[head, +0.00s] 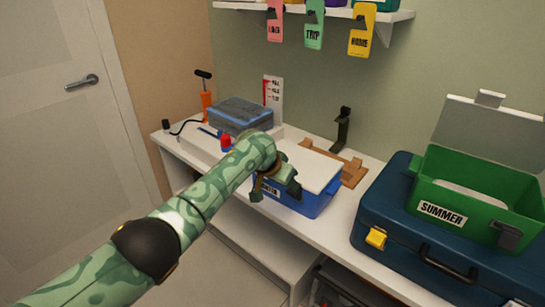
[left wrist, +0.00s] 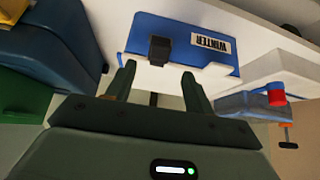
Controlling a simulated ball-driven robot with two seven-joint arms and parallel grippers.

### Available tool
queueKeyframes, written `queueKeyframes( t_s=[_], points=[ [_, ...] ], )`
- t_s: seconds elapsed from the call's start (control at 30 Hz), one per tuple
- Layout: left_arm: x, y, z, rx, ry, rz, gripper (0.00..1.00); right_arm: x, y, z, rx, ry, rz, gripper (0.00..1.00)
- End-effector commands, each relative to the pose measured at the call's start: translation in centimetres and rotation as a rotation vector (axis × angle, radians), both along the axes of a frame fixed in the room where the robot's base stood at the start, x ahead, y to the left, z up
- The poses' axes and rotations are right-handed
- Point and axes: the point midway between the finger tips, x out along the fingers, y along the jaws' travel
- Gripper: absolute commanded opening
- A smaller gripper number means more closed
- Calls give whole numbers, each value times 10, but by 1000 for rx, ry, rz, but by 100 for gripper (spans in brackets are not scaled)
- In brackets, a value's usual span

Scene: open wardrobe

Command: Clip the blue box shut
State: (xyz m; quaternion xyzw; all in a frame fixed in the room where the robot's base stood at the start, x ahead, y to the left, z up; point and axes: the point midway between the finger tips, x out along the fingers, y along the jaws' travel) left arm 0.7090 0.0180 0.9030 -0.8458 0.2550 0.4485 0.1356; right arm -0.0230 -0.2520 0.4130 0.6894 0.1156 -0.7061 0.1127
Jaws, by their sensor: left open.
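The blue box (head: 312,202) stands on the white bench in the head view, its white lid (head: 310,168) lying over the top. My left gripper (head: 272,188) is at its front side and hides part of the front and label. In the left wrist view the blue box (left wrist: 190,38) appears upside down, with a WINTER label (left wrist: 208,43). A dark clip (left wrist: 159,50) sits on its front by the white lid's edge. My left gripper's two fingers (left wrist: 161,85) are apart and empty, pointing at the clip without clear contact. Whether the clip is fastened I cannot tell.
An open green SUMMER box (head: 475,200) stands on a dark blue suitcase (head: 395,215) at right. A grey-blue container (head: 241,114) and a red-and-blue item (head: 226,142) are at left. A wooden stand (head: 350,170) is behind the blue box. Tags hang from the shelf (head: 330,12).

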Motion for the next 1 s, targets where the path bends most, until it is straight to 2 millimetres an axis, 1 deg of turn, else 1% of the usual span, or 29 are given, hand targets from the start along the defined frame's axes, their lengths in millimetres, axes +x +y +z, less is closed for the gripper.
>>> queueKeyframes(
  t_s=[0.03,0.2,0.33,0.53,1.0],
  points=[
    [-6,5,24,-2,-7,2,53,8,0,20,0,-18,0,36],
    [-23,15,50,-2,-5,1,53,17,0,47,-1,-41,0,36],
    [-33,22,63,0,-2,1,53,21,-1,60,-1,-51,0,36],
    [-39,26,69,0,1,1,53,23,-1,66,0,-55,0,36],
    [-38,24,69,-8,-9,-6,53,23,-1,65,0,-55,0,36]
  ],
)
